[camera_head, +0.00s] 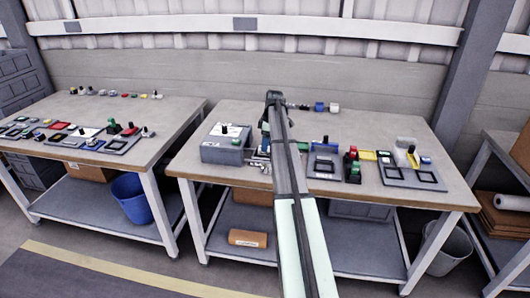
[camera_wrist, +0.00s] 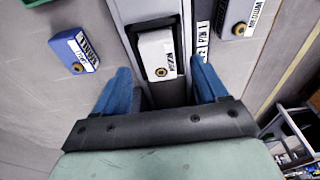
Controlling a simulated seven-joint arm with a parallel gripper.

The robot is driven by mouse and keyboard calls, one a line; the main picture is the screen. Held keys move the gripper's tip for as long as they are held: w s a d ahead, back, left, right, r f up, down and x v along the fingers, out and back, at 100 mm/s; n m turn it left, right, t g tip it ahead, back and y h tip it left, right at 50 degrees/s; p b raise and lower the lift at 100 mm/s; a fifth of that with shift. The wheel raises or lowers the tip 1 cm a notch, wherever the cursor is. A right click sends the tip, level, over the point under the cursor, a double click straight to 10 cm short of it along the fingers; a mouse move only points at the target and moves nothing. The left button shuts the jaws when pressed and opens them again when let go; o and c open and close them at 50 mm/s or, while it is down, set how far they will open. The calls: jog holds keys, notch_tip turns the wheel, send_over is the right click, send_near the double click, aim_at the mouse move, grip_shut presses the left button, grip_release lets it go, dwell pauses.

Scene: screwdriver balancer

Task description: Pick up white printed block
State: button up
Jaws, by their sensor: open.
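A white printed block (camera_wrist: 158,52) with dark lettering and a round brass-coloured spot lies in a dark-edged slot, seen in the wrist view. My gripper (camera_wrist: 162,70) has two blue fingers, apart, one on each side of the near end of the block. No contact with the block is visible, and the height gap is hard to judge. In the head view my gripper (camera_head: 273,97) is over the middle bench, and my arm hides part of what lies beneath. I cannot tell which item there is this block.
A blue printed block (camera_wrist: 75,50) lies left of the slot and a grey block (camera_wrist: 237,17) marked MEDIUM lies to the right. The middle bench (camera_head: 390,120) holds a grey box (camera_head: 222,152) and several fixtures along its front. Its back right is mostly clear.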

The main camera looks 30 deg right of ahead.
jog(key=shift+w+a+f, duration=0.15)
jog(key=shift+f, duration=1.3)
jog(key=shift+c, duration=0.4)
jog(key=c, duration=1.2)
